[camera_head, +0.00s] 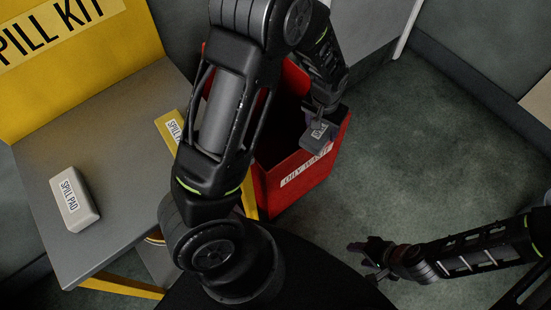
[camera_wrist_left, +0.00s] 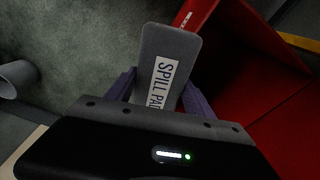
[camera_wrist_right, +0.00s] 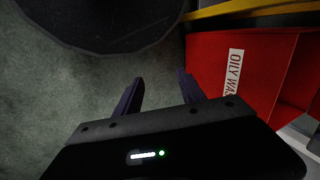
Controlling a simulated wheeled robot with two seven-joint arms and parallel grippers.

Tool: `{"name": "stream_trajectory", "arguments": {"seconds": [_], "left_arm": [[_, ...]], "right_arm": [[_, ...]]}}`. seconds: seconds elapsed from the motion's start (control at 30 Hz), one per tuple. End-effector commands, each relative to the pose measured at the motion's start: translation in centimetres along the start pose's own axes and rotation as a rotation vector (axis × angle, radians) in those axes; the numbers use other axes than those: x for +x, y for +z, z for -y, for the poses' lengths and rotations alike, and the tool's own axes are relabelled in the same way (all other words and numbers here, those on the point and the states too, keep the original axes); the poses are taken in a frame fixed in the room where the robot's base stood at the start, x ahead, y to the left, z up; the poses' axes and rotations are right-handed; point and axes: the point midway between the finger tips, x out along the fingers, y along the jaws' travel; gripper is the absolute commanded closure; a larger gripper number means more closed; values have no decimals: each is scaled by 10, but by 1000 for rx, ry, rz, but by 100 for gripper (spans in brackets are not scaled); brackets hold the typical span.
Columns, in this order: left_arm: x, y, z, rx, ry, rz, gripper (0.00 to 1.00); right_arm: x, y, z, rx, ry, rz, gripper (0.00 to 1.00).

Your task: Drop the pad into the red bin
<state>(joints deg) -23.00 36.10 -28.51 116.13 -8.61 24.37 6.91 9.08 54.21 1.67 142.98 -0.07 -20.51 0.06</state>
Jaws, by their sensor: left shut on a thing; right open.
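A grey spill pad (camera_wrist_left: 166,62) is held between the fingers of my left gripper (camera_wrist_left: 160,92), which is shut on it. In the head view the pad (camera_head: 318,137) hangs by the right side of the red bin (camera_head: 298,175), labelled as oily waste. In the left wrist view the bin (camera_wrist_left: 250,60) lies beside and beyond the pad on the right. My left gripper in the head view (camera_head: 322,118) is partly hidden by its own arm. My right gripper (camera_head: 368,258) is open and empty, low at the right; the bin (camera_wrist_right: 240,75) shows in its wrist view.
Another pad (camera_head: 75,198) lies on the grey table (camera_head: 120,160) at the left, before the yellow spill kit box (camera_head: 60,60). A yellow labelled item (camera_head: 170,128) is partly hidden behind my left arm. The floor right of the bin is clear.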

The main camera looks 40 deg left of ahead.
Motion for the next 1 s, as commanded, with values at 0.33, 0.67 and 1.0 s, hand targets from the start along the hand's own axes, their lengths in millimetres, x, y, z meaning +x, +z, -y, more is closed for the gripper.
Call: {"name": "stream_trajectory", "arguments": {"seconds": [0.33,0.67,1.0], "left_arm": [[60,-50,93,-110,4,-1,71],[70,-67,217,-234,-26,-4,71],[65,-66,230,-245,-31,-2,71]], "right_arm": [[83,1,-33,-2,1,0,24],[140,1,-55,-4,1,-1,13],[140,1,-55,-4,1,-1,13]]}}
